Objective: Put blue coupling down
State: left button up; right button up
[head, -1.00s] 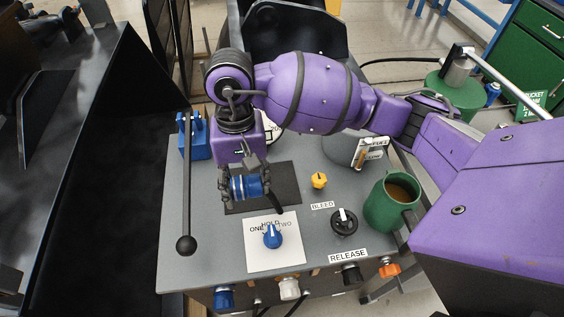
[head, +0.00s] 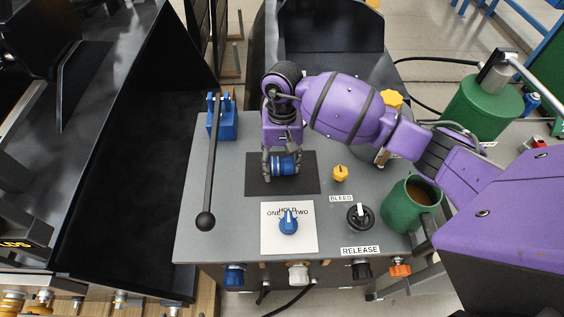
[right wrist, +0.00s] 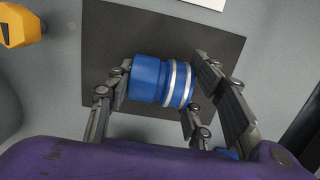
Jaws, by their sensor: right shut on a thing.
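The blue coupling (head: 284,166) is a short blue cylinder with pale metal rings at one end. My right gripper (head: 282,172) is shut on it, with fingers at both its ends, over the dark mat (head: 307,181) on the grey panel. In the right wrist view, the coupling (right wrist: 163,81) lies between the fingers of the right gripper (right wrist: 160,88), above or on the dark mat (right wrist: 112,38). I cannot tell whether it touches the mat. My left gripper is out of view.
A blue selector knob (head: 288,221) sits on a white card in front of the mat. A yellow knob (head: 340,173), a black knob (head: 360,215) and a green mug (head: 405,208) of brown drink stand to the right. A long black lever (head: 210,165) stands left.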

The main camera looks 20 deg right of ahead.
jog(key=shift+f, duration=0.2)
jog(key=o, duration=1.3)
jog(key=shift+c, duration=0.2)
notch_tip(320, 180, up, 12)
jog(key=w, duration=0.2)
jog(key=shift+d+r+b, duration=0.25)
jog(key=shift+d+b, duration=0.05)
jog(key=shift+b, duration=0.1)
